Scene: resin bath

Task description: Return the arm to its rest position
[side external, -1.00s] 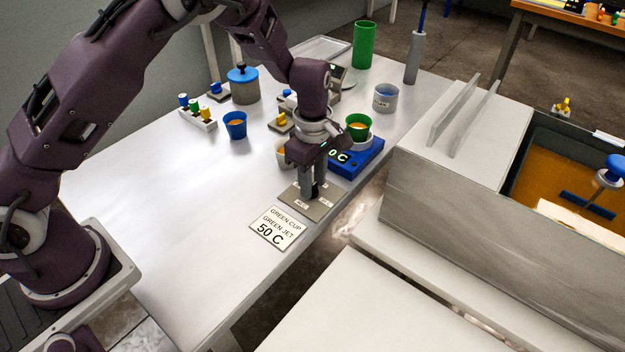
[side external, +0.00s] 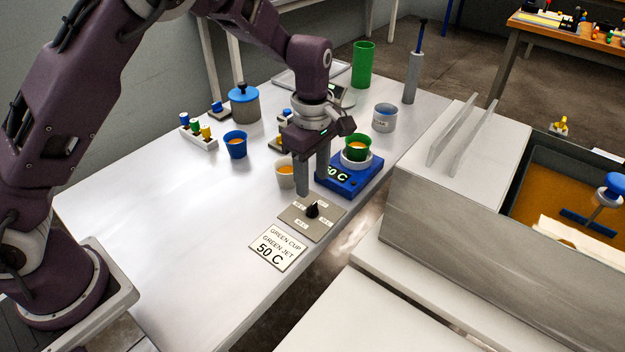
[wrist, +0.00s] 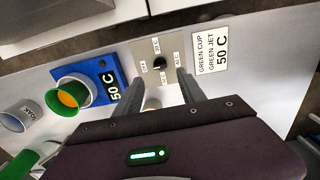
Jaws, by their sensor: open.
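My gripper (side external: 313,187) is open and empty. It hangs over the table just above and behind a grey dial plate with a black knob (side external: 312,209). In the wrist view the two fingers of my gripper (wrist: 166,82) are spread apart, with the dial plate (wrist: 146,53) beyond them. The knob stands clear of both fingers. My arm reaches in from the left over the table.
A blue heater (side external: 350,180) reading 50 C holds a green cup (side external: 357,147) close right of my gripper. A white cup (side external: 285,176) stands close left. A blue cup (side external: 236,144), a sign (side external: 277,248) and a resin bath (side external: 570,190) are around. The table's front left (side external: 190,230) is clear.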

